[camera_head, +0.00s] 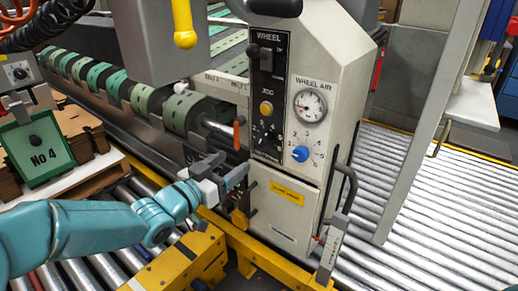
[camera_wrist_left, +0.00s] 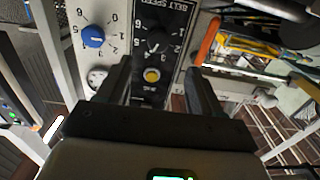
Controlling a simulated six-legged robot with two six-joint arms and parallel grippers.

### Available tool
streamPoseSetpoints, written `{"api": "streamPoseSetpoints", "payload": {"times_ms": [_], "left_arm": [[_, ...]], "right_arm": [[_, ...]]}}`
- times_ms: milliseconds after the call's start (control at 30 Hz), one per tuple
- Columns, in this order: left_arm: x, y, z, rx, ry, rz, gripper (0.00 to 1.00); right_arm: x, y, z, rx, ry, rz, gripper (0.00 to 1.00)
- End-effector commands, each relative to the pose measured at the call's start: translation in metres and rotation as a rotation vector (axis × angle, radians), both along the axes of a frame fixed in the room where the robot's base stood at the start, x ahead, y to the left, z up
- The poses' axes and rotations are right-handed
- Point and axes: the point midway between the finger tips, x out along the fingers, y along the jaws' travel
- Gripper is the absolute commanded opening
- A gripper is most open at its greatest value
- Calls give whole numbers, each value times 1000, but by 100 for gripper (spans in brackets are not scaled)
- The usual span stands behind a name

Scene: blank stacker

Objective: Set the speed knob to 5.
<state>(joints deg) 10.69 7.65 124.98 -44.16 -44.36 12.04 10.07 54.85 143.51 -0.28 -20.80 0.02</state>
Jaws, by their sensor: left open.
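The speed knob (camera_head: 266,130) is a small black dial on the black strip of the white control panel, below a yellow jog button (camera_head: 266,108). In the left wrist view the knob (camera_wrist_left: 156,42) sits under the words BELT SPEED, with numbers around it; its exact setting is too small to read. My left gripper (camera_head: 229,172) is open and empty, to the left of and below the knob in the head view. In the left wrist view its fingers (camera_wrist_left: 159,72) straddle the view of the yellow button, apart from the knob. My right gripper is not in view.
A blue numbered knob (camera_head: 300,153) and a WHEEL AIR gauge (camera_head: 310,105) are right of the black strip. An orange handle (camera_head: 236,135) stands left of the panel. A bent black handle (camera_head: 345,185) is on the panel's right side.

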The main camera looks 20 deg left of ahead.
Motion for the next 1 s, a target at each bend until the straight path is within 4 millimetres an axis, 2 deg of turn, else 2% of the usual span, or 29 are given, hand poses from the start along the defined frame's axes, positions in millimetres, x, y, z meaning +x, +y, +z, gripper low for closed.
{"api": "streamPoseSetpoints", "payload": {"times_ms": [33, 200, 400, 600, 867, 900, 967, 1000], "left_arm": [[13, -7, -2, -1, 0, -5, 66], [51, -23, -2, -1, 1, -5, 66], [85, -36, -1, -1, 1, -5, 66], [100, -41, -1, -2, 2, -3, 66], [101, -41, 0, -1, 1, -3, 66], [101, -41, 0, -1, 1, -3, 59], [101, -41, 0, -1, 1, -3, 40], [101, -41, 0, -1, 1, -3, 26]], "right_arm": [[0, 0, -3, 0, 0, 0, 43], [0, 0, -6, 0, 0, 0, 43], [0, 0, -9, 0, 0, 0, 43], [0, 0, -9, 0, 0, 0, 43], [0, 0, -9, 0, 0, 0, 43], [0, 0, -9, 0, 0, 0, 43], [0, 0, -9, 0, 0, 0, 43], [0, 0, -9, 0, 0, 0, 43]]}}
